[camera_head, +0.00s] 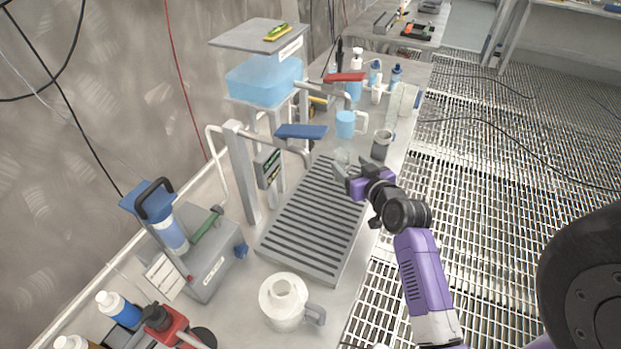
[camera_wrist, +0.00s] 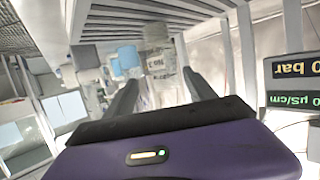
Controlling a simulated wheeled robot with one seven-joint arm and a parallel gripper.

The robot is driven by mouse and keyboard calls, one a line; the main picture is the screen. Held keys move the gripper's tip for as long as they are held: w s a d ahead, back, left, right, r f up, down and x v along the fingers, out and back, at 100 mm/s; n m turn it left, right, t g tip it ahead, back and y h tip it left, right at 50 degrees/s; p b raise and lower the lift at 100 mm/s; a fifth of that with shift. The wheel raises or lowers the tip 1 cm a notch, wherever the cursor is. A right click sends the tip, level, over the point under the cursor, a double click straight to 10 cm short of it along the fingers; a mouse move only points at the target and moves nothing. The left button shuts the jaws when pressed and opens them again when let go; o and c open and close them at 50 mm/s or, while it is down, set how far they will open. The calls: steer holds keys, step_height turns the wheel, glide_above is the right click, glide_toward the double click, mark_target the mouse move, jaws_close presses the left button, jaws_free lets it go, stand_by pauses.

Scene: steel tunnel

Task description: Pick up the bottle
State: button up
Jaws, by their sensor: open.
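My gripper (camera_head: 345,172) is open over the far part of the slatted drain tray. A clear glass vessel (camera_head: 342,157) stands just beyond its fingertips. In the wrist view, the two dark fingers of my gripper (camera_wrist: 163,92) are apart, and a pale, labelled shape (camera_wrist: 156,62) shows beyond and between them; I cannot tell which vessel it is. Several bottles stand farther back, including a blue and white bottle (camera_head: 395,76) and a white pump bottle (camera_head: 357,60). Another blue and white bottle (camera_head: 119,309) stands at the near left. Which bottle is meant is not clear.
The slatted tray (camera_head: 300,247) fills the bench middle. Blue-handled taps (camera_head: 301,131) on grey posts rise left of my gripper. A light blue mug (camera_head: 345,124) and a grey cup (camera_head: 381,145) stand beyond. A white pitcher (camera_head: 283,301) is near the front.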

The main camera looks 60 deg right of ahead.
mark_target(346, 162)
steer(key=shift+p+x, duration=0.3)
steer(key=shift+x, duration=1.3)
steer(key=x, duration=0.2)
steer(key=p+x, duration=0.1)
steer(key=shift+w+a, duration=0.2)
steer(key=shift+w, duration=0.2)
steer(key=shift+w+d+f, duration=0.25)
steer(key=shift+w+d, duration=0.15)
steer(key=shift+c, duration=0.4)
jaws_close()
